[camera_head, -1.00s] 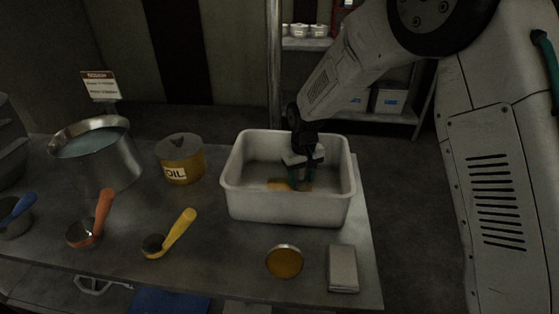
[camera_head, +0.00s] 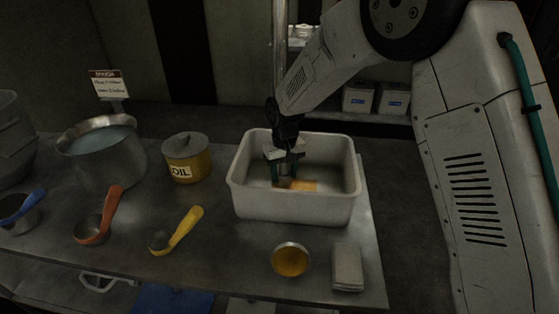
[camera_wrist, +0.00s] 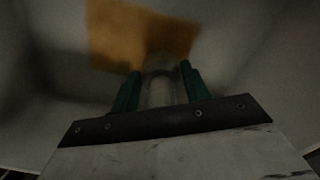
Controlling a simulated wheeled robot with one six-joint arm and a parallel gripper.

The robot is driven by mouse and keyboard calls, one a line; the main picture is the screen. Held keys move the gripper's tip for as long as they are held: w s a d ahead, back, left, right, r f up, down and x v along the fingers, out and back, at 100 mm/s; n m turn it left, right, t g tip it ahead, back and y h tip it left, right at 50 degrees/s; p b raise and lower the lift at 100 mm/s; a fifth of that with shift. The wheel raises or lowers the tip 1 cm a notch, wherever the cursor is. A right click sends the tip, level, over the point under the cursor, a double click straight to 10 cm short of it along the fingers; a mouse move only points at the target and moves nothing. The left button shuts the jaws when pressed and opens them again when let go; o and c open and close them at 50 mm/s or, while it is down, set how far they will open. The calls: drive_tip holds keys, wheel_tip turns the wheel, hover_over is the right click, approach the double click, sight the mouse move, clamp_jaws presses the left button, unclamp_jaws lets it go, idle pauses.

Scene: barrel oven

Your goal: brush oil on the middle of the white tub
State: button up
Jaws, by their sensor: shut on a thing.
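The white tub (camera_head: 296,205) stands on the table's right side in the head view. My gripper (camera_head: 284,175) reaches down inside it, left of the tub's middle. In the wrist view its green fingers (camera_wrist: 160,72) are shut on a pale, blurred thing, probably the brush (camera_wrist: 160,92). Its lower end is hard to make out, so I cannot tell whether it touches the floor. An orange oil patch (camera_head: 303,185) lies on the tub floor, right beside the gripper. The patch also shows ahead of the fingers in the wrist view (camera_wrist: 130,32).
A yellow oil pot (camera_head: 188,163) and a metal pot (camera_head: 108,160) stand left of the tub. Orange (camera_head: 100,215) and yellow (camera_head: 178,232) scoops lie in front. A round amber dish (camera_head: 290,260) and a grey block (camera_head: 347,268) sit near the front edge.

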drive_tip(key=shift+r, duration=3.45)
